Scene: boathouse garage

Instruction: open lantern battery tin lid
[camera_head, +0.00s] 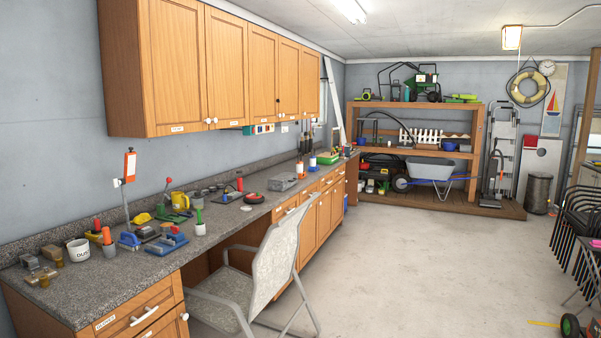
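I cannot pick out the lantern battery tin or its lid with certainty. A grey flat box (282,182) sits farther along the granite counter (235,215). Small greyish-brown items (38,274) sit at the counter's near left end, too small to identify. Neither of my grippers is in view.
A white mug (78,249), blue tools (166,244) and a yellow mug (180,201) crowd the counter. A light folding chair (262,275) stands against its front. Stacked dark chairs (580,225) stand at the right. The concrete floor (430,270) between is mostly clear.

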